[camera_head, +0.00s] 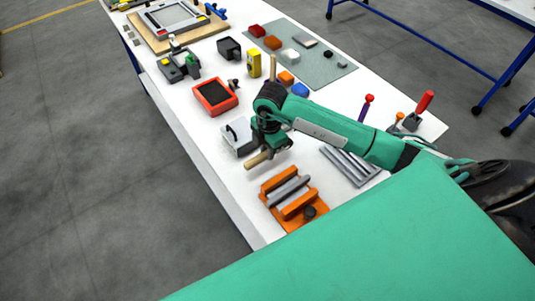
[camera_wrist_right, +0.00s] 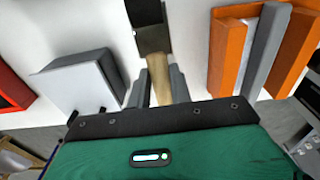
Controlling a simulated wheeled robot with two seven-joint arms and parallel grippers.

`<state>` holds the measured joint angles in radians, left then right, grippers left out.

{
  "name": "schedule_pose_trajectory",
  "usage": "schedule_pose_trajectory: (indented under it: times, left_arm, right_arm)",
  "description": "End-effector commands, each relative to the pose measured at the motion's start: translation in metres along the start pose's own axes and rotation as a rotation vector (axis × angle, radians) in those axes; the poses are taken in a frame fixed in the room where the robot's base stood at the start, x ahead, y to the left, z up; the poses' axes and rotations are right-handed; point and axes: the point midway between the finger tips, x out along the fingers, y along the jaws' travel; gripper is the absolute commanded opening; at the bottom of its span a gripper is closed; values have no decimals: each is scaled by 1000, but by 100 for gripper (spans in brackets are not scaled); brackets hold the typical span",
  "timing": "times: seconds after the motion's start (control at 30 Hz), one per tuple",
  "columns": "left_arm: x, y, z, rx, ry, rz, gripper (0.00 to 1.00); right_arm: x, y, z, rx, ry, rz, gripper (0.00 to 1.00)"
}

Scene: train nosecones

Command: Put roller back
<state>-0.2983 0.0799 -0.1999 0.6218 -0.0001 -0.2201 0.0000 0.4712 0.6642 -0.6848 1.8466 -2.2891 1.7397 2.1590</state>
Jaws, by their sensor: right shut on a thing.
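My right gripper (camera_head: 267,147) is above the white table (camera_head: 208,163). It is shut on the pale wooden handle (camera_head: 257,160) of a tool, probably the roller. In the right wrist view the handle (camera_wrist_right: 159,82) lies between the two fingers of the gripper (camera_wrist_right: 159,88), and a dark part (camera_wrist_right: 149,25) shows beyond it. The gripper and arm hide much of the tool in the head view. An orange holder (camera_head: 311,207) with a grey bar in it sits nearer the front edge; it also shows in the right wrist view (camera_wrist_right: 228,50). My left gripper is out of view.
A light grey box (camera_head: 237,138) with a black handle stands close left of the gripper. A red-rimmed tray (camera_head: 214,97) lies farther back. Grey bars (camera_head: 350,165) lie to the right, with upright tools such as a red-handled one (camera_head: 425,101) beyond.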

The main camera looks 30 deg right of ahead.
Motion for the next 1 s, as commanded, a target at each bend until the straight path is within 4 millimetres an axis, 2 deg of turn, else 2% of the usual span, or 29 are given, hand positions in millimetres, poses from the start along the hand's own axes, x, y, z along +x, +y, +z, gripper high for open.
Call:
schedule_pose_trajectory:
  times: [0.1, 0.23, 0.63, 0.67, 0.77, 1.0]
  left_arm:
    - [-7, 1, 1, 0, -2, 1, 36]
    - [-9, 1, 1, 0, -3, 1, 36]
    - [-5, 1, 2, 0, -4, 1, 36]
    - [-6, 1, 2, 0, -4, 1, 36]
    - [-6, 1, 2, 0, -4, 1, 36]
    - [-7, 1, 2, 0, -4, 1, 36]
  right_arm:
    - [18, -1, 1, 2, 1, -5, 0]
    - [33, -1, 1, 0, 1, -3, 0]
    - [40, -1, 2, 0, 0, -2, 0]
    - [39, -1, 2, 0, 0, -2, 25]
    - [39, -1, 2, 0, 0, -2, 43]
    - [39, -1, 2, 0, 0, -1, 43]
